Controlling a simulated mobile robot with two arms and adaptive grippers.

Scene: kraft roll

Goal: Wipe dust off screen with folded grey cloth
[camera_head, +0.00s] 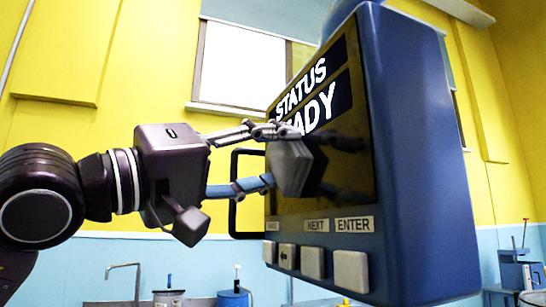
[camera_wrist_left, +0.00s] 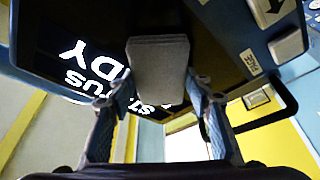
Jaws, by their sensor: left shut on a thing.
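The screen (camera_head: 348,160) is a dark glossy panel on the front of a blue console. White lettering on it reads STATUS and part of READY. It also shows in the left wrist view (camera_wrist_left: 80,25). My left gripper (camera_head: 272,157) is shut on the folded grey cloth (camera_head: 288,168), a small thick pad. The cloth stands out from the fingertips in the left wrist view (camera_wrist_left: 158,65). It is right in front of the screen's left part, covering some lettering; I cannot tell whether it touches. I cannot make out dust. My right gripper is not in view.
The console (camera_head: 420,150) has a row of pale buttons (camera_head: 312,262) below the screen and a dark handle (camera_head: 235,195) sticking out at its left side. Blue containers (camera_head: 232,298) and a tap (camera_head: 125,268) stand low behind. A blue device (camera_head: 522,273) is at the right.

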